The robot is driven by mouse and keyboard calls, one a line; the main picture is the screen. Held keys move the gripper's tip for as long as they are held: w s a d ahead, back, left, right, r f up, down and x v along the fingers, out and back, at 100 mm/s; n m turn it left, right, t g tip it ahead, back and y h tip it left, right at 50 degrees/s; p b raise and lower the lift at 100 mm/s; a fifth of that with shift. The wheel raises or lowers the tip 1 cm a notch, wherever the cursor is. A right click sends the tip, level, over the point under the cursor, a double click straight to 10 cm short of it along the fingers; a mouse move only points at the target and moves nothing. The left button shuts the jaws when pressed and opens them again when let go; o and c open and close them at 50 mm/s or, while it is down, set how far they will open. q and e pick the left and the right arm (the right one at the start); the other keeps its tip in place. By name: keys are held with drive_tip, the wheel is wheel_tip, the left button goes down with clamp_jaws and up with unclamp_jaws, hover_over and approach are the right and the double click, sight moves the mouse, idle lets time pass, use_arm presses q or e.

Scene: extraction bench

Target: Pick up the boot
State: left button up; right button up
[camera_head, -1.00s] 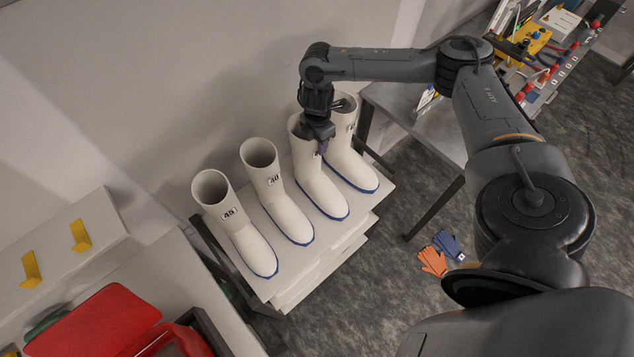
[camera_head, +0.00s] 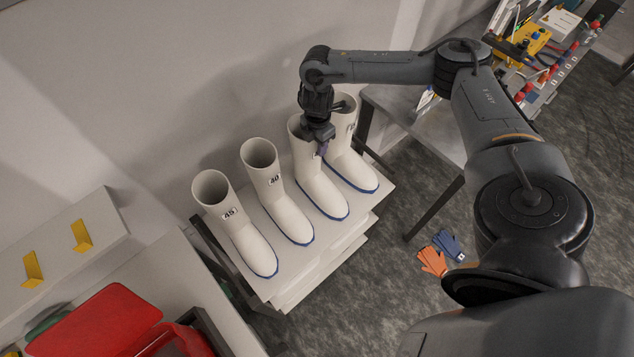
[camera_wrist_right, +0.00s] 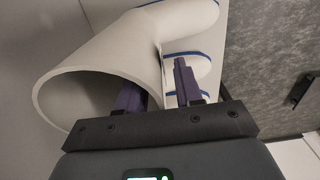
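Several white boots with blue soles stand upright in a row on a white stand (camera_head: 262,288). My right gripper (camera_head: 322,148) is at the top of the third boot from the left (camera_head: 318,190), partly hiding its shaft. In the right wrist view the gripper (camera_wrist_right: 160,88) is open, its purple fingers apart. One finger is inside the opening of that boot (camera_wrist_right: 95,52), the other outside, with the boot's wall between them. I cannot see clear contact with the wall. My left gripper is not in view.
The boot marked 45 (camera_head: 240,232) and the boot marked 40 (camera_head: 277,200) stand to the left. Another boot (camera_head: 350,165) stands close on the right. A wall is behind. Orange and blue gloves (camera_head: 432,262) lie on the floor. A red container (camera_head: 95,320) is at lower left.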

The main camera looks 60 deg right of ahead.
clamp_jaws()
idle(1.4)
